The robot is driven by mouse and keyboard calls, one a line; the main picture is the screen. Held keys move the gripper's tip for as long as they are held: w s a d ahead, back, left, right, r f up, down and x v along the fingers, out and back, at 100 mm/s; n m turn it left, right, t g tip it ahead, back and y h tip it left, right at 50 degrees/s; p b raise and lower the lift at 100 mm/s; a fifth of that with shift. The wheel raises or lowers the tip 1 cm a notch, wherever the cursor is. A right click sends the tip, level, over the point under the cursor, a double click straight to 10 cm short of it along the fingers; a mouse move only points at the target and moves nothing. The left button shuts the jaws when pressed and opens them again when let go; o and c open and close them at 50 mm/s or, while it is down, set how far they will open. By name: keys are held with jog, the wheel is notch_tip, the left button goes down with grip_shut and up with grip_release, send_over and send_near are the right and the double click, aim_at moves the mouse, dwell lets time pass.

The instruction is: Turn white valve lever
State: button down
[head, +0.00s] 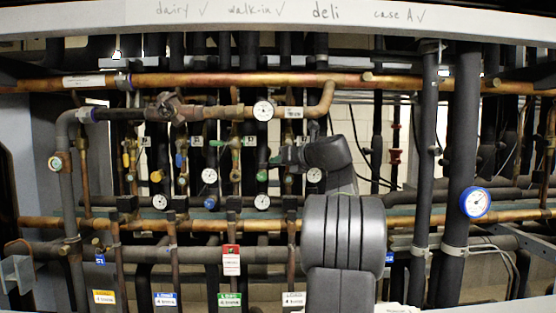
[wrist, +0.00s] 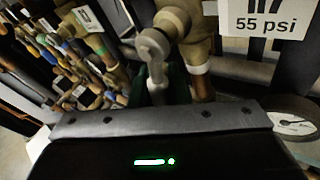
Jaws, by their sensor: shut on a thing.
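The white valve lever (wrist: 155,50) shows in the wrist view as a pale grey-white handle with a rounded upper end, beside a brass valve body (wrist: 190,35). Its lower part runs down between the dark fingers of my gripper (wrist: 160,88), which is shut on it. In the head view my gripper (head: 280,157) reaches in from the right at mid-height among the vertical pipes. The lever cannot be made out there, and my arm hides part of the rack behind it.
A "55 psi" label (wrist: 266,18) is close at the upper right of the wrist view. Round gauges (head: 264,110), coloured valve handles and a copper pipe (head: 220,82) crowd the rack. A blue-rimmed gauge (head: 475,202) is on the right.

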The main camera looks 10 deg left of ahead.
jog(key=shift+d+f+h, duration=0.1)
jog(key=shift+d+h, duration=0.05)
jog(key=shift+h, duration=0.15)
jog(key=c, duration=1.4)
grip_release()
jog(key=shift+s, duration=0.1)
